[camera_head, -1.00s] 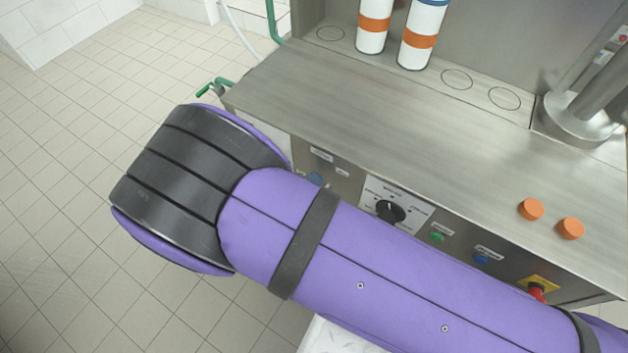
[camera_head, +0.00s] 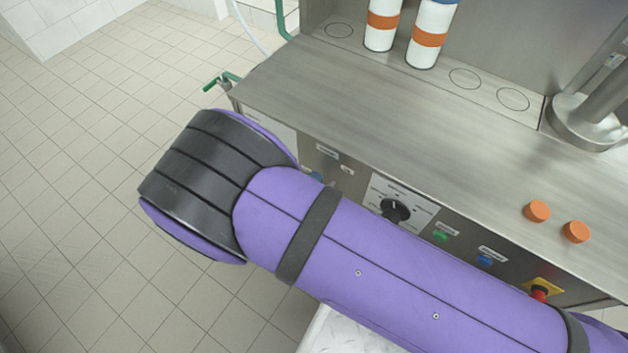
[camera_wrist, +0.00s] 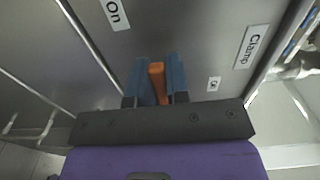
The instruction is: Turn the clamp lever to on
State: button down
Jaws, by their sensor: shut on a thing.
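In the wrist view, an orange lever handle (camera_wrist: 157,84) stands between the two blue fingers of my gripper (camera_wrist: 157,68), which are shut on it. A label reading "On" (camera_wrist: 115,14) is on the grey panel up and left of the lever. A small label that seems to read "Off" (camera_wrist: 213,84) is to its right, and a "Clamp" label (camera_wrist: 251,46) is farther right. The lever's pivot is hidden by the gripper. In the head view my arm hides the gripper and lever.
The steel machine (camera_head: 400,120) has a front panel with a black rotary knob (camera_head: 396,210), a green button (camera_head: 440,236) and a red stop knob (camera_head: 539,294). Two striped cylinders (camera_head: 430,35) and orange caps (camera_head: 537,211) stand on top. Tiled floor (camera_head: 80,150) is clear at left.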

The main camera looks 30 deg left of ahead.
jog(key=shift+s+f, duration=0.1)
jog(key=c, duration=1.1)
grip_release()
jog(key=s, duration=1)
jog(key=shift+s+a, duration=0.35)
jog(key=shift+a, duration=0.1)
jog(key=shift+s, duration=0.15)
